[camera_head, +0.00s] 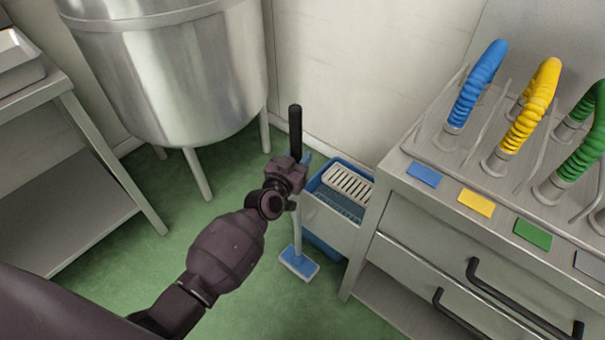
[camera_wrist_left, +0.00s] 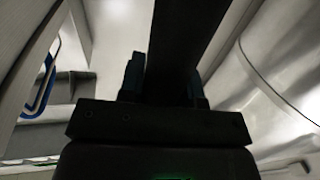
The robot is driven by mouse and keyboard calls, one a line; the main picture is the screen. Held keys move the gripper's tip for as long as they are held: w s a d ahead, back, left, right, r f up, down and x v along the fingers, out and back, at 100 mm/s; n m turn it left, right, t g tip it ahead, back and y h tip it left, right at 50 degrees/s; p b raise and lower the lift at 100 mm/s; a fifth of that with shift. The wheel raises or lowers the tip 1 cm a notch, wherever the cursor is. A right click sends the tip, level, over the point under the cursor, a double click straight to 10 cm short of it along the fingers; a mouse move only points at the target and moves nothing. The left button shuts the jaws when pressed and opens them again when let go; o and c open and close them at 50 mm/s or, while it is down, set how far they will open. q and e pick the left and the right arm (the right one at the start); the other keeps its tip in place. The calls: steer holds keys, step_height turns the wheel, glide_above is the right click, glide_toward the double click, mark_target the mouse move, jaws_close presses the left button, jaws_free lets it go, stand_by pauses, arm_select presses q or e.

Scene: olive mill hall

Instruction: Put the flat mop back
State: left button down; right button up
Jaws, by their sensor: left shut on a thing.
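The flat mop (camera_head: 297,240) stands roughly upright in the head view, with a black grip at its top, a pale shaft and a small blue and white head low over the green floor. I cannot tell whether the head touches the floor. In the left wrist view, the dark handle (camera_wrist_left: 187,40) rises between the fingers of my left gripper (camera_wrist_left: 165,90). A blue and white bucket (camera_head: 328,222) with a pale grated wringer (camera_head: 348,184) stands just right of the mop. My right gripper is not in view.
A steel tank (camera_head: 180,70) on legs stands behind left. A steel table (camera_head: 70,150) is at the left. A counter (camera_head: 400,190) with drawers, black handles and blue, yellow and green hoses (camera_head: 530,105) stands close at the right. Green floor (camera_head: 150,250) is clear between them.

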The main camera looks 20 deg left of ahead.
arm_select(q)
steer(key=shift+f, duration=0.85)
step_height(320, 180, down, 4)
steer(key=shift+s+f+b, duration=0.1)
steer(key=shift+f+b, duration=0.15)
steer(key=shift+b, duration=0.95)
steer(key=c, duration=0.8)
jaws_free()
